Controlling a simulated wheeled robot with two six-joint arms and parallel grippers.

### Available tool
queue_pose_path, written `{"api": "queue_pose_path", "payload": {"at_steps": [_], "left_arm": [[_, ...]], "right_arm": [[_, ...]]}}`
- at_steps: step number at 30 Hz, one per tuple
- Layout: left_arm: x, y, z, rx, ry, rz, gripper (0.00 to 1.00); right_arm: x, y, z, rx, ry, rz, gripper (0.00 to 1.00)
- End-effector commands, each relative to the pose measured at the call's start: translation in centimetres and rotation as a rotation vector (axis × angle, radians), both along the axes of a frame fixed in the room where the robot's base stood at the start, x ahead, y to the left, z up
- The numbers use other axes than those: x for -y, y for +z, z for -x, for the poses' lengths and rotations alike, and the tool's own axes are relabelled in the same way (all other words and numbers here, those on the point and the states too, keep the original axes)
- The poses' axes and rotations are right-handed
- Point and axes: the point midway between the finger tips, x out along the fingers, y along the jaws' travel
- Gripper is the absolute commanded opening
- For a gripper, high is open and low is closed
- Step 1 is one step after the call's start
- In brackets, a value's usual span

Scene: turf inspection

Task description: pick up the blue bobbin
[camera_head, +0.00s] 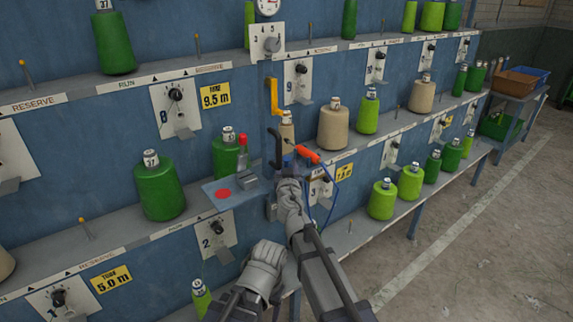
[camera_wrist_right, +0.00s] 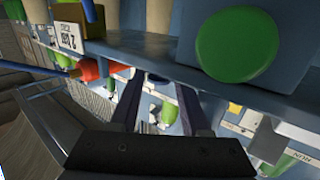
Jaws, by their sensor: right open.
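I cannot make out a clear blue bobbin in either view. A small blue patch (camera_head: 287,161) shows at the tip of my right arm, too small and covered to identify. My right gripper (camera_head: 285,168) is at the middle shelf edge, beside an orange-red handle with a blue cord (camera_head: 307,153). In the right wrist view its two dark fingers (camera_wrist_right: 158,80) are apart, with no object seen held between them. My left gripper (camera_head: 263,258) is low in front of the rack; its fingers are hidden.
Green bobbins (camera_head: 160,188) and tan bobbins (camera_head: 333,124) stand along the blue rack's shelves. A plate with a red dot (camera_head: 224,194) juts out left of my right gripper. A yellow hook (camera_head: 273,95) hangs above. The floor (camera_head: 470,240) at right is open.

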Motion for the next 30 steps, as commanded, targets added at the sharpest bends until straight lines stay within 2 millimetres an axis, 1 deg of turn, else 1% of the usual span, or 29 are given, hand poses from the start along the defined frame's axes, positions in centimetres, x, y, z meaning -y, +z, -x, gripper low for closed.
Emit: {"api": "queue_pose_path", "payload": {"at_steps": [1, 8, 20, 30], "left_arm": [[-0.01, -0.05, 0.00, 0.000, 0.000, 0.000, 0.68], [0.00, -0.04, 0.00, 0.000, 0.000, 0.000, 0.68], [0.00, -0.04, 0.00, 0.000, 0.000, 0.000, 0.68], [0.00, -0.03, 0.00, 0.000, 0.000, 0.000, 0.68]], "right_arm": [[-0.05, -0.05, -0.66, 0.000, 0.000, 0.000, 0.47], [0.01, -0.04, -0.58, 0.000, 0.000, 0.000, 0.46], [0.01, -0.04, -0.57, 0.000, 0.000, 0.000, 0.01], [0.02, -0.03, -0.57, 0.000, 0.000, 0.000, 0.00]]}}
